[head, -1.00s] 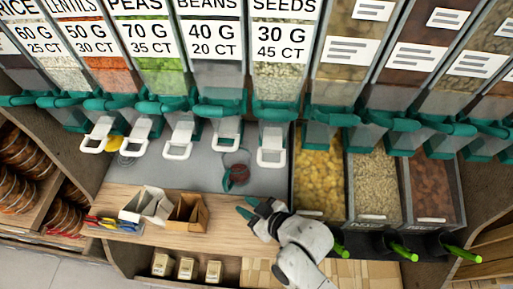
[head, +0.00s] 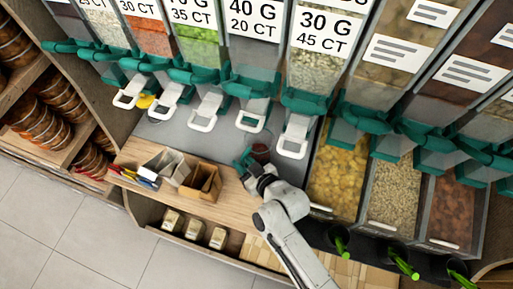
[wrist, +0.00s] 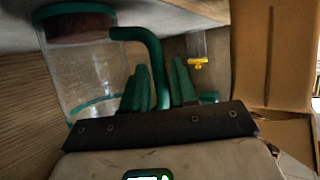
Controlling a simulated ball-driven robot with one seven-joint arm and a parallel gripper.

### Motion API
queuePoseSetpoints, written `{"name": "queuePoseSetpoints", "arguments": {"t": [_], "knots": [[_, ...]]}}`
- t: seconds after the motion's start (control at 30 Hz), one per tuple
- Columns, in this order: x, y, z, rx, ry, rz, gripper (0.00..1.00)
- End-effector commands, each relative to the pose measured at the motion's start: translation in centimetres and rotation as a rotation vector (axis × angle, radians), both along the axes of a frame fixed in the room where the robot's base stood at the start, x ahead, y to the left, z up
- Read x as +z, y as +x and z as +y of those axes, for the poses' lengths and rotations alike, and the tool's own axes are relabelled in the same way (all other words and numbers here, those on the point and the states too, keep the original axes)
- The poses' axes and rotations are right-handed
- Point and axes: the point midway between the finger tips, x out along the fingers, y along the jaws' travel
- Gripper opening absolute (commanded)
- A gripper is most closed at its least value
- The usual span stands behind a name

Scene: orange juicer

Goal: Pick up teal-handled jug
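The jug (wrist: 82,68) stands at the left of the wrist view, clear-walled with a dark reddish top and a teal handle (wrist: 152,55). In the head view a small part of the jug (head: 261,152) shows beside my gripper (head: 246,160), at the counter edge under the dispensers. In the wrist view my gripper (wrist: 160,82) is open, with one teal finger on each side of the handle's upright part. Small gaps seem to show between handle and fingers. The handle's lower end is hidden behind my gripper's body.
Dispensers with white levers (head: 295,137) hang above the grey counter (head: 195,135). Cardboard boxes (head: 203,182) and colored pens (head: 143,177) lie left of my gripper. Open bins (head: 338,178) stand to the right. A yellow piece (wrist: 198,63) shows behind in the wrist view.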

Motion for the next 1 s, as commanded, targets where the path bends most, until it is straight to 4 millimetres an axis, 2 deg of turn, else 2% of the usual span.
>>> {"name": "queuePoseSetpoints", "arguments": {"t": [0.17,0.43,0.47,0.73,1.0], "knots": [[-0.7,1.4,1.1,0.0,0.0,0.0,0.27],[-0.9,1.6,1.3,0.0,-0.001,0.001,0.27],[-0.9,1.6,1.3,0.0,0.0,0.0,0.26],[-0.9,1.6,1.3,0.0,0.0,0.0,0.01],[-0.9,1.6,1.3,0.0,0.0,0.0,0.0]]}}
